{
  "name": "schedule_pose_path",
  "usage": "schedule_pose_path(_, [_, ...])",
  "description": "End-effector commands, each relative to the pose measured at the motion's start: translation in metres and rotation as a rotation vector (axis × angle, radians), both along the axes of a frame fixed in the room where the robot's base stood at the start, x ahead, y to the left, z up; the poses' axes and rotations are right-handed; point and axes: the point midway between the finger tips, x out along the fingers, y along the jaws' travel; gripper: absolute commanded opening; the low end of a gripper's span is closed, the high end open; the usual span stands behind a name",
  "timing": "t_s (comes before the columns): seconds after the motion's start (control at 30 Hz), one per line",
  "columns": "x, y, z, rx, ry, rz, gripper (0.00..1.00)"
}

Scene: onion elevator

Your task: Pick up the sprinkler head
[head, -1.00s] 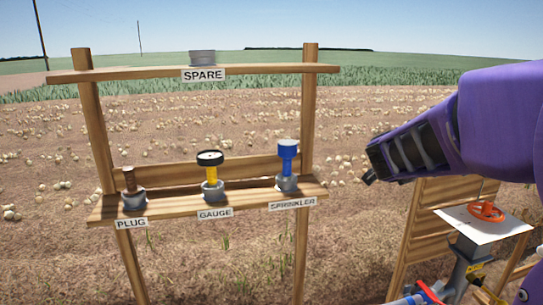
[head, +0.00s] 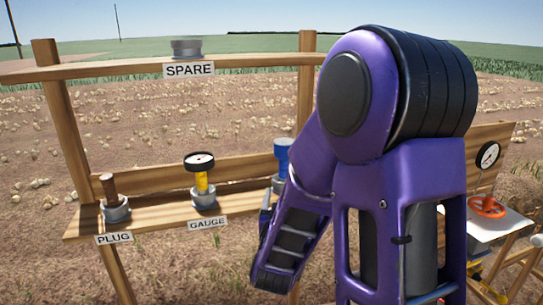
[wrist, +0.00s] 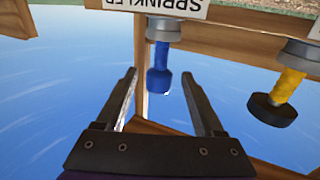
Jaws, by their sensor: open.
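The sprinkler head is a blue piece (head: 282,152) in a grey socket on the wooden shelf, partly hidden behind my purple arm in the head view. In the wrist view, which shows the scene upside down, the blue sprinkler head (wrist: 159,65) stands out from its grey socket, beyond and roughly between my fingertips. My gripper (wrist: 161,75) is open with nothing held between its two dark fingers. In the head view the end of my arm hangs in front of the shelf, and the fingertips are largely hidden. The SPRINKLER label (wrist: 171,4) shows inverted at the top of the wrist view.
The yellow gauge with a black dial (head: 199,162) stands left of the sprinkler on the shelf (head: 155,220). The brown plug (head: 110,188) is farther left. A grey spare fitting (head: 187,48) sits on the upper rail. An orange valve wheel (head: 487,206) is at the right.

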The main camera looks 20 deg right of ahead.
Motion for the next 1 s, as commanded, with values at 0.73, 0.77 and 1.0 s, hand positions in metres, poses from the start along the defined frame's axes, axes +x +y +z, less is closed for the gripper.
schedule_pose_path(0.73, [0.11,-0.046,0.001,0.001,0.0,-0.001,0.7])
schedule_pose_path(0.77, [0.112,-0.047,0.002,0.001,0.0,-0.002,0.7])
schedule_pose_path(1.0, [0.145,-0.056,0.008,0.004,0.001,-0.003,0.7])
